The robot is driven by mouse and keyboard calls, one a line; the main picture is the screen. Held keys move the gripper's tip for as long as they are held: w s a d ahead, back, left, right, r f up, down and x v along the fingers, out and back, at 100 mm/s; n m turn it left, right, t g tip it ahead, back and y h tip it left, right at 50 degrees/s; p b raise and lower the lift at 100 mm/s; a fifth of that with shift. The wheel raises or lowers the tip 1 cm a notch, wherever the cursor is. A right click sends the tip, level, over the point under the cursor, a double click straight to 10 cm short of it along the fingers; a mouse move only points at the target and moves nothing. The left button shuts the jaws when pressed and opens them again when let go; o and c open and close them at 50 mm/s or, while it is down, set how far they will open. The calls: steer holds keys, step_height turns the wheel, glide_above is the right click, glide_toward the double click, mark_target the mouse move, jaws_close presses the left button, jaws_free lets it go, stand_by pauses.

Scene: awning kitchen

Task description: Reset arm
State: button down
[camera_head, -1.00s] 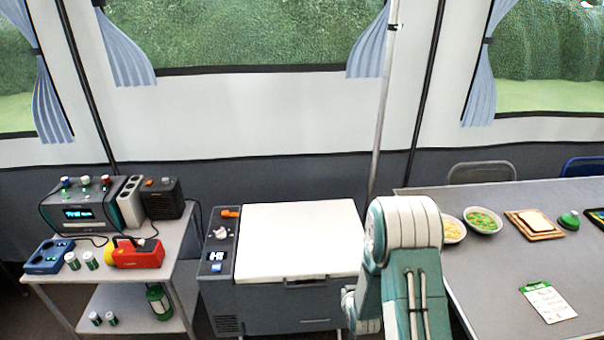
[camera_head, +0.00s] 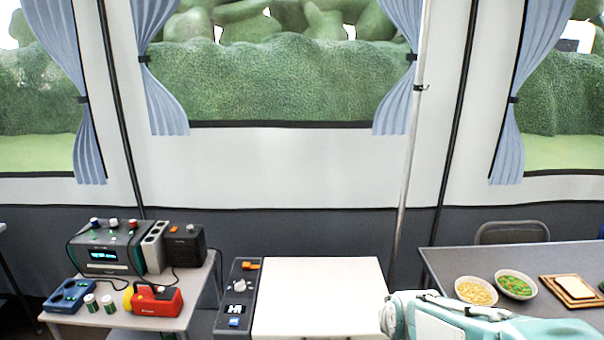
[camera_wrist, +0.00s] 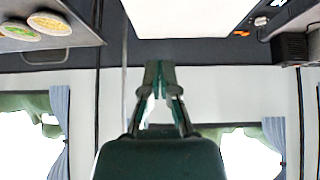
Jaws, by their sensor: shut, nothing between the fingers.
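My gripper (camera_wrist: 159,82) shows in the wrist view with its fingertips together and nothing between them. The wrist view looks upside down, with the tables along its top edge. In the head view my teal and white arm lies low at the bottom right, in front of the cooler's right side and the near left part of the dining table. My gripper itself cannot be made out in the head view.
A cooler with a white lid (camera_head: 318,290) stands in the middle. A side table (camera_head: 200,290) with devices and a red flashlight (camera_head: 157,300) is at left. The dining table (camera_head: 450,262) at right holds bowls (camera_head: 476,291) and a bread board (camera_head: 572,292). A pole (camera_head: 407,170) rises behind the cooler.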

steer(key=s+r+g, duration=0.1)
steer(key=s+r, duration=0.3)
steer(key=s, duration=0.5)
steer(key=s+a+r+g, duration=0.1)
steer(key=s+r, duration=0.3)
steer(key=s, duration=0.6)
steer(key=shift+a, duration=0.25)
